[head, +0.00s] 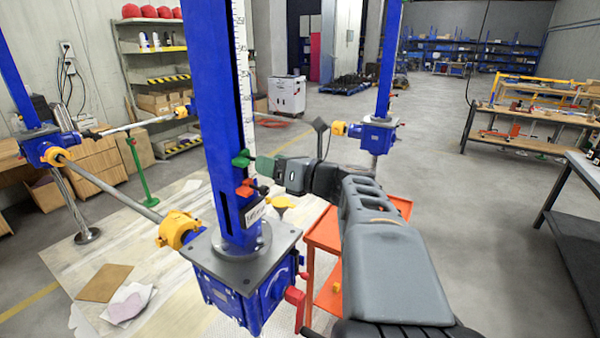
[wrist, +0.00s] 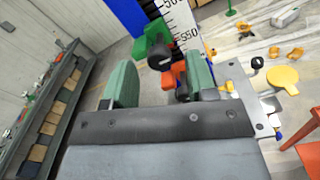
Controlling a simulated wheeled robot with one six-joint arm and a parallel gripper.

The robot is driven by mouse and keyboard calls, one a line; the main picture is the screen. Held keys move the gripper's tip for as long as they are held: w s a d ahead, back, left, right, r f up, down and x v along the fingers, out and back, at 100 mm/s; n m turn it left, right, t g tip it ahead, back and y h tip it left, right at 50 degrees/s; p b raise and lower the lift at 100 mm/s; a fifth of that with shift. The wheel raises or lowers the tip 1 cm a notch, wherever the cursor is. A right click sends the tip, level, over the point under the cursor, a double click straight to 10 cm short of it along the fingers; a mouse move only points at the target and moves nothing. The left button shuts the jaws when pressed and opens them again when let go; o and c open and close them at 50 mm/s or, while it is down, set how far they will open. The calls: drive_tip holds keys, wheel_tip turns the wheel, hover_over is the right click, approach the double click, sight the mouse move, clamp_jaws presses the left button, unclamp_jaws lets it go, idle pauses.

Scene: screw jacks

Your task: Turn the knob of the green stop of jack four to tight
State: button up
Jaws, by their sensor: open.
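The green stop (head: 241,159) is on the blue column (head: 219,110) of the nearest jack, beside its scale. In the wrist view the green stop (wrist: 140,48) shows with its black round knob (wrist: 160,57). The red stop (head: 246,189) sits just below and also shows in the wrist view (wrist: 167,78). My gripper (head: 264,166) is open, right of the green stop. In the wrist view its two green fingers (wrist: 160,82) stand apart, with the knob ahead between them. I cannot tell whether they touch it. The jack's label is too small to read.
The jack's blue gearbox (head: 240,277) with a red part is below my gripper. An orange cart (head: 323,234) stands under my arm. Other blue jacks stand at the left (head: 48,145) and behind (head: 376,137), with a shaft (head: 110,190) at left. Open floor lies to the right.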

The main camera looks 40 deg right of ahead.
drive_tip(key=b+v, duration=0.2)
drive_tip(key=v, duration=1)
drive_tip(key=shift+s, duration=0.25)
